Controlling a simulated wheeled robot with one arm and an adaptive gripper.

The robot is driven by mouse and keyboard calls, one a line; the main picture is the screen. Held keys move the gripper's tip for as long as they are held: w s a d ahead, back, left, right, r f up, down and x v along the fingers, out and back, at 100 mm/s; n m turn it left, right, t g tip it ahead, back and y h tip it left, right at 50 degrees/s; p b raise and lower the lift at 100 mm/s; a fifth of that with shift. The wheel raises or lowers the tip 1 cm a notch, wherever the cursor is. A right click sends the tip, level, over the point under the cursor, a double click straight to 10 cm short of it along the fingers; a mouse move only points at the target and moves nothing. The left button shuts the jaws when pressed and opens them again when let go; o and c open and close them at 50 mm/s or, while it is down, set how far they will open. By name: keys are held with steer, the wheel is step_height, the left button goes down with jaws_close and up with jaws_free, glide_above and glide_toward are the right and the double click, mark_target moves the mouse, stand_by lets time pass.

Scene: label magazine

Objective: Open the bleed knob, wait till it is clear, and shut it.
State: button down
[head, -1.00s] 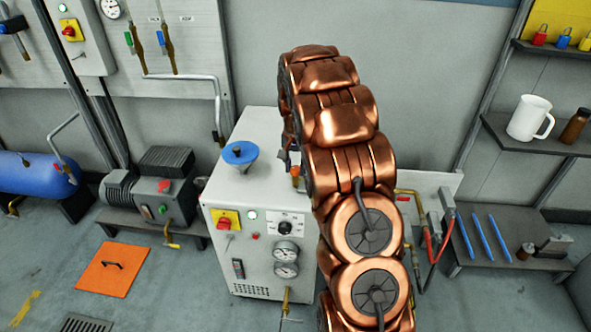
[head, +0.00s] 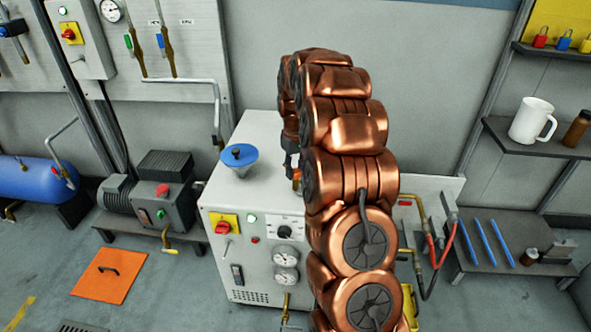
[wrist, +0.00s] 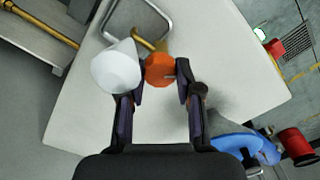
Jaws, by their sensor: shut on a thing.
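The orange bleed knob (wrist: 160,69) sits on a short brass fitting (wrist: 152,44) on top of the white cabinet. In the wrist view it is between my two fingertips, and my gripper (wrist: 159,82) is shut on it. A white cup-like piece (wrist: 117,68) is just left of the knob, close to the left finger. In the head view only a bit of the orange knob (head: 297,174) shows beside my arm, below my dark gripper (head: 291,160).
A blue funnel (head: 239,160) stands on the cabinet (head: 262,132), left of my gripper. The cabinet front has a red switch (head: 223,226) and two gauges (head: 286,256). An orange floor plate (head: 108,275) lies left.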

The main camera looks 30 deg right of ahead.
mark_target(296, 171)
steer(key=shift+n, duration=1.5)
steer(key=c, duration=0.8)
jaws_free()
steer(key=shift+o, duration=0.2)
steer(key=shift+r, duration=0.1)
step_height(296, 171, up, 12)
